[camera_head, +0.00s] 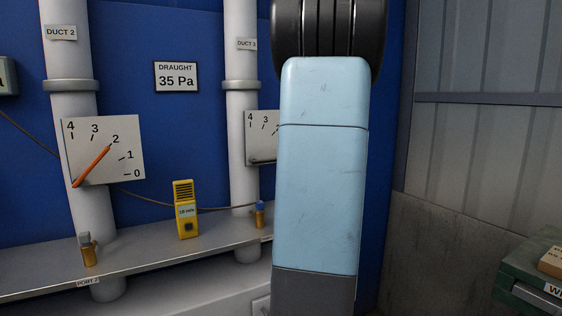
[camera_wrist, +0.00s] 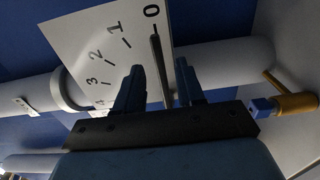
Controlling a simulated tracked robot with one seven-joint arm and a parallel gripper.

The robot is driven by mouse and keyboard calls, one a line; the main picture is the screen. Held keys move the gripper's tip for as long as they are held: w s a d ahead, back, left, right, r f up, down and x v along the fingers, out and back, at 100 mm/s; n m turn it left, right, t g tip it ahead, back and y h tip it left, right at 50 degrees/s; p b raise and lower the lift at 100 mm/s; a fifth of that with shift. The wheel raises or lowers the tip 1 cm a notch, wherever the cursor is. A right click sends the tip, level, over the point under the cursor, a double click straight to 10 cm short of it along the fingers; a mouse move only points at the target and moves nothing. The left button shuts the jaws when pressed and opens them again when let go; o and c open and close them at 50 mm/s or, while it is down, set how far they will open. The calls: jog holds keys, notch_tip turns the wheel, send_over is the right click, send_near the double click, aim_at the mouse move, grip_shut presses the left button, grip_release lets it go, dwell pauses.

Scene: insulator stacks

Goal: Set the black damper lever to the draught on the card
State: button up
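The card (camera_head: 177,77) on the blue wall reads "DRAUGHT 35 Pa". My gripper (camera_wrist: 160,83) is open, one blue finger on each side of the lever, with gaps visible. In the head view this appears to be the Duct 3 plate (camera_head: 261,128), partly hidden by my arm, which also hides my gripper. Another plate (camera_head: 128,137) on Duct 2 carries an orange lever (camera_head: 92,166) pointing near 2.
A yellow meter (camera_head: 185,210) stands on the grey shelf (camera_head: 150,252) between the ducts. A brass fitting with a blue top (camera_wrist: 285,105) sits beside the duct. Another brass fitting (camera_head: 88,252) is below Duct 2. A green case (camera_head: 525,280) is at lower right.

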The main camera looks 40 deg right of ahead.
jog(key=shift+x, duration=2.55)
grip_shut()
jog(key=shift+d, duration=0.2)
jog(key=shift+a, duration=0.15)
